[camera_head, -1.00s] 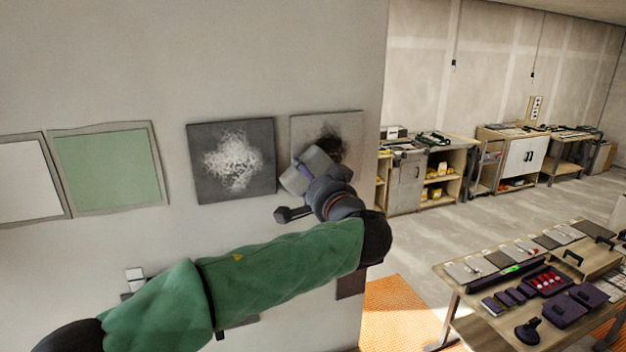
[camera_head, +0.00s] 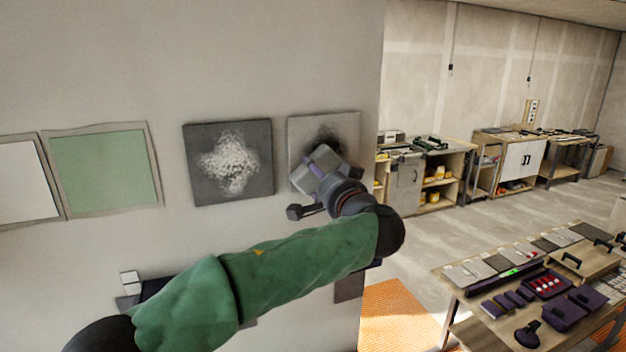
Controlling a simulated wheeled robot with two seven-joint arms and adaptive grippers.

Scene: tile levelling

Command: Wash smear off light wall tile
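The light wall tile (camera_head: 345,126) is the rightmost tile on the wall, near the wall's edge. A dark smear (camera_head: 327,137) shows on its upper middle. My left gripper (camera_head: 308,178) is in front of the tile's lower part and hides much of it. A grey block-like part covers the gripper's end; I cannot tell whether it is a held pad or the gripper itself. Its fingers are not clear, nor is contact with the tile. The dark wall tile (camera_head: 262,133) to the left carries a white smear (camera_head: 230,165). My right gripper is not in view.
A green tile (camera_head: 107,170) and a white tile (camera_head: 22,182) hang further left. Small tiles (camera_head: 130,280) sit low on the wall behind my arm. A table (camera_head: 461,325) with tools stands at the lower right. Workbenches (camera_head: 455,165) line the far wall.

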